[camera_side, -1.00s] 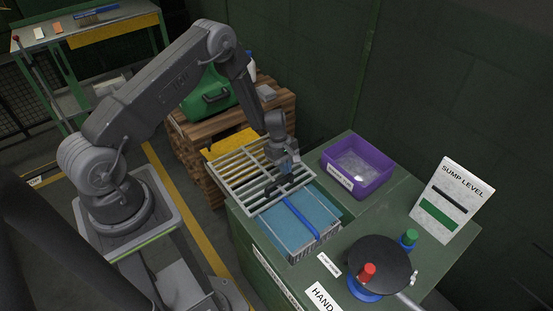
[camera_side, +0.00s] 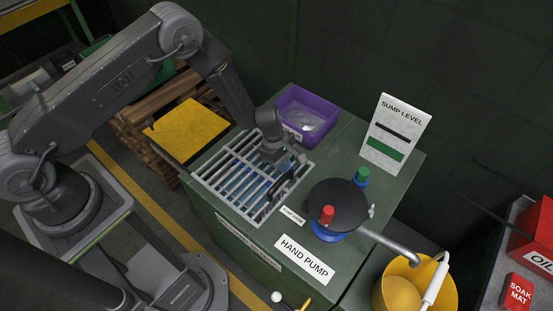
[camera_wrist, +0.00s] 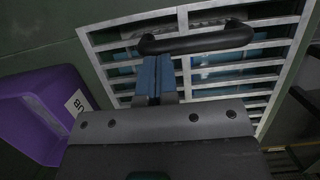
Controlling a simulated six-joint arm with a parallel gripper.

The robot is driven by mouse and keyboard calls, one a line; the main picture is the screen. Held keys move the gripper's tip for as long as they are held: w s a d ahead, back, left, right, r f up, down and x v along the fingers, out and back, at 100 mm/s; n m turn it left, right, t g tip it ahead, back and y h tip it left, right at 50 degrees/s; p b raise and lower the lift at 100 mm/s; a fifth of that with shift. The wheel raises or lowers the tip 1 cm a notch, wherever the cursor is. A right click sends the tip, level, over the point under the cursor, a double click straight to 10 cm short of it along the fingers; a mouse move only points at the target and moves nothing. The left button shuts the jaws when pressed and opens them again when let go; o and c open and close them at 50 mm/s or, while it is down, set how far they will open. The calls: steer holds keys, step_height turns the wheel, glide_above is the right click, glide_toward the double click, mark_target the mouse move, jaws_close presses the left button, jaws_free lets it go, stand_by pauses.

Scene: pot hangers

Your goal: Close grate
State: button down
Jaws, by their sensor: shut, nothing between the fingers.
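The grey metal grate (camera_side: 238,180) lies over the sump opening in the green bench top, with blue showing between its bars. Its black handle (camera_side: 281,187) stands up on the right part of the grate. My gripper (camera_side: 296,158) is low over the grate, just behind the handle. In the wrist view my gripper's blue fingers (camera_wrist: 154,76) are together and empty, with their tips by the black handle (camera_wrist: 196,38). I cannot tell whether they touch it. The grate (camera_wrist: 205,72) fills much of that view. Whether its edges sit fully flush is hard to tell.
A purple bin (camera_side: 306,114) stands behind the grate. The hand pump (camera_side: 338,205) with red and green knobs is to its right. A sump level sign (camera_side: 396,135) stands at the back right. A yellow-topped pallet (camera_side: 187,130) is at the left, and a yellow bucket (camera_side: 415,289) at front right.

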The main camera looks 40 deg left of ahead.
steer(key=shift+a+f, duration=0.1)
stand_by(0.3)
steer(key=shift+a, duration=0.4)
steer(key=a, duration=0.2)
steer(key=shift+a+r, duration=0.3)
steer(key=shift+r, duration=0.1)
steer(key=v, duration=1)
glide_above(228, 139)
steer(key=w+d, duration=0.2)
steer(key=d, duration=0.2)
step_height(228, 139, down, 3)
steer(key=s+a+f+h, duration=0.1)
steer(key=s+a+f, duration=0.15)
steer(key=a, duration=1.05)
steer(key=d+f, duration=0.2)
steer(key=f, duration=0.1)
steer(key=d+f, duration=0.2)
steer(key=f, duration=0.1)
steer(key=d+f, duration=0.3)
steer(key=shift+w+f, duration=0.2)
steer(key=shift+f, duration=0.05)
steer(key=shift+d, duration=0.45)
